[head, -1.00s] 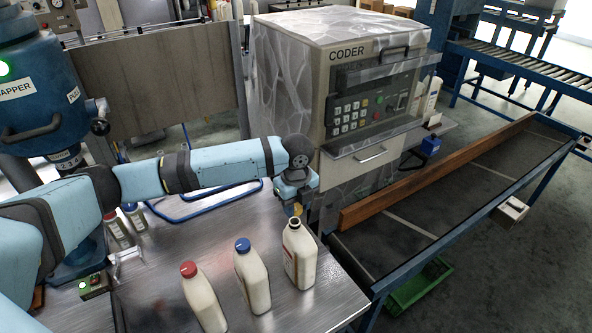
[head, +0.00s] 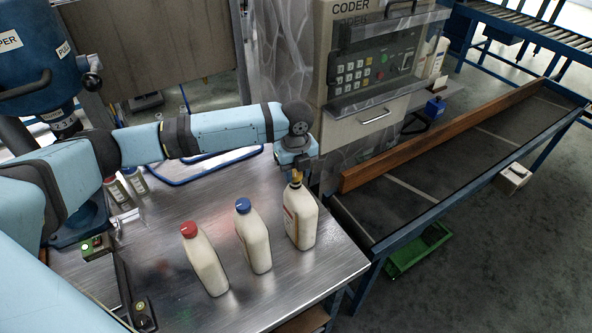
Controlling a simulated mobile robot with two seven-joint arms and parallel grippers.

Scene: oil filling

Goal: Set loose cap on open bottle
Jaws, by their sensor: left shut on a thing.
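A cream bottle (head: 301,222) stands upright at the right end of the row on the metal table. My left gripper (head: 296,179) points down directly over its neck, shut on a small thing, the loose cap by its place. The fingers hide most of the cap, and I cannot tell whether it touches the bottle's mouth. A bottle with a blue cap (head: 242,205) and a bottle with a red cap (head: 188,229) stand to the left. My right gripper is out of view.
The metal table (head: 288,290) is clear in front of the bottles. The coder machine (head: 368,75) is behind, and a conveyor with a wooden rail (head: 430,140) runs at the right.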

